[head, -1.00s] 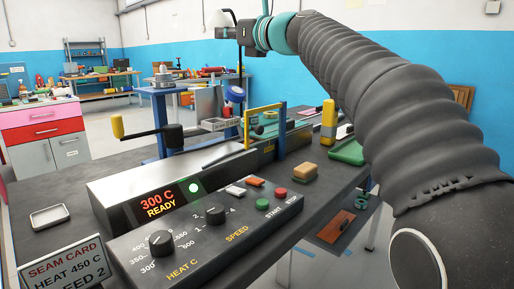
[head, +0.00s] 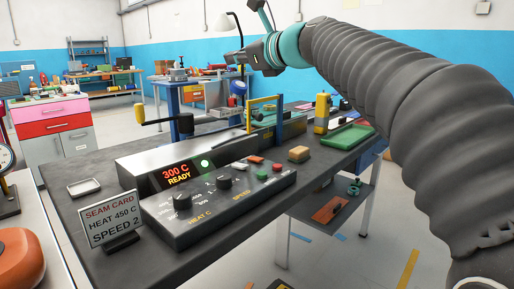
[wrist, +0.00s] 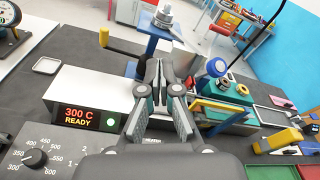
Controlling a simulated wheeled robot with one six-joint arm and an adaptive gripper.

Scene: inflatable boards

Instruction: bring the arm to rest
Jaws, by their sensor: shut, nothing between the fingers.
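My arm (head: 390,90) reaches in from the right of the head view, wrapped in a dark ribbed sleeve with teal joints. Its end is raised above the workbench. In the wrist view my gripper (wrist: 160,75) is shut, its fingertips together and empty, above the seam machine. The gripper's fingers are not clear in the head view. The seam card (head: 112,220) reads HEAT 450 C, SPEED 2.
A black-and-yellow lever (head: 160,122) sticks up behind the machine. Open floor (head: 365,255) lies to the right.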

